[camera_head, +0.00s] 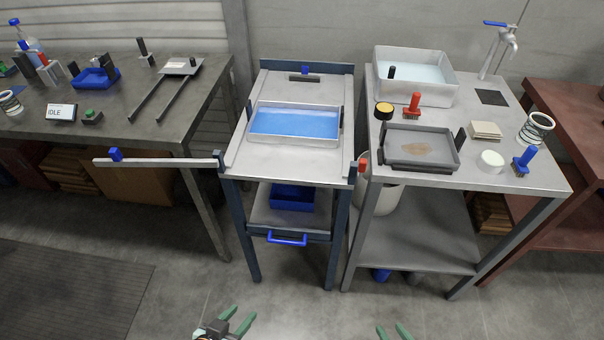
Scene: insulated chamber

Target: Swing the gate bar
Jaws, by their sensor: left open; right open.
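The gate bar (165,163) is a long pale bar with a blue knob (115,154) near its free left end. It sticks out to the left from the front left corner of the cart (290,168), in front of the left bench, so the cart's front edge is open. A metal tray (295,124) with blue contents sits on the cart top. A small red part (362,166) is at the cart's front right corner. My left gripper (238,322) and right gripper (395,332) are low at the bottom edge, both open and empty, well away from the bar.
The left bench (130,115) holds a blue tray, an IDLE sign and a two-railed rack. The right table (500,178) holds a basin (415,80), a grey tray (418,148), brushes and a tap. The floor before the cart is clear.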

